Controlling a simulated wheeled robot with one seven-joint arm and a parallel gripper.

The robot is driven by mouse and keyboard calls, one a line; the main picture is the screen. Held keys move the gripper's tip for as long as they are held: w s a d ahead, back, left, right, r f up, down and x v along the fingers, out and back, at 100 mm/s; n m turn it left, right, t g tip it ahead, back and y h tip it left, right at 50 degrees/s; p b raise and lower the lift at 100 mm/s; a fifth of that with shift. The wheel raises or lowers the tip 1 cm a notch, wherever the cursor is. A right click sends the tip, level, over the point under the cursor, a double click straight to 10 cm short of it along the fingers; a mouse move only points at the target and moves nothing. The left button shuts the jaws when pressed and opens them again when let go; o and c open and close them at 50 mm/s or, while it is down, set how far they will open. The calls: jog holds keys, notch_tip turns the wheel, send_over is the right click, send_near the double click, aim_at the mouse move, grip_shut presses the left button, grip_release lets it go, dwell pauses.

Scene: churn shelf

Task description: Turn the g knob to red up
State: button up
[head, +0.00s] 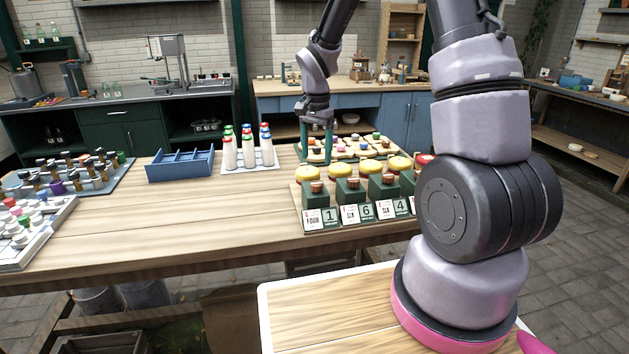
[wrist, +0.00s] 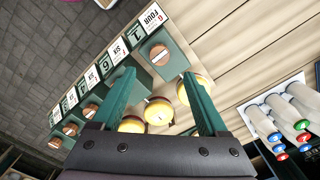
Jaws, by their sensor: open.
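A row of green blocks (head: 317,198) with brown round tops stands at the right of the bench, with number and word cards in front. Yellow round pieces (head: 320,173) sit in a row behind them. I cannot tell which is the g knob or where any red mark points. My gripper (head: 317,138) is open and empty, fingers down, behind the row's left end. In the wrist view my gripper (wrist: 158,78) shows its two green fingers apart, with a yellow piece (wrist: 159,112) seen between them. A brown top (wrist: 158,54) lies beyond the fingertips.
Behind the row is a board with coloured pieces (head: 360,149). White bottles with coloured caps (head: 248,158) and a blue divided tray (head: 180,166) stand to the left. Racks of small bottles (head: 70,180) are at far left. The bench middle (head: 190,215) is clear.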

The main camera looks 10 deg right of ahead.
aim_at(317, 183)
notch_tip(317, 183, down, 9)
jog(key=shift+r, duration=0.1)
dwell(0.3)
grip_shut()
